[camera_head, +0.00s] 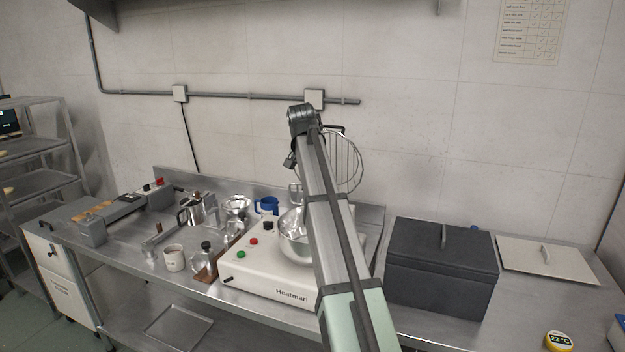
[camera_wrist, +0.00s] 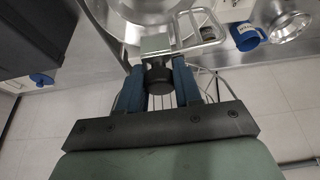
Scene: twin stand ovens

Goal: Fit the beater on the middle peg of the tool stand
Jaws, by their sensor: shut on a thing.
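My gripper (camera_wrist: 158,73) is shut on the dark round end of the beater (camera_wrist: 158,84), with one blue-grey finger on each side. In the head view the beater's wire loops (camera_head: 350,165) show against the wall, raised above the counter to the right of my arm's dark upper joint. Some of its wires also show behind the fingers in the wrist view. My arm hides the fingers in the head view.
Below my arm stands a white heater (camera_head: 262,275) with a steel bowl (camera_head: 292,240). A dark lidded box (camera_head: 440,275) stands to the right.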

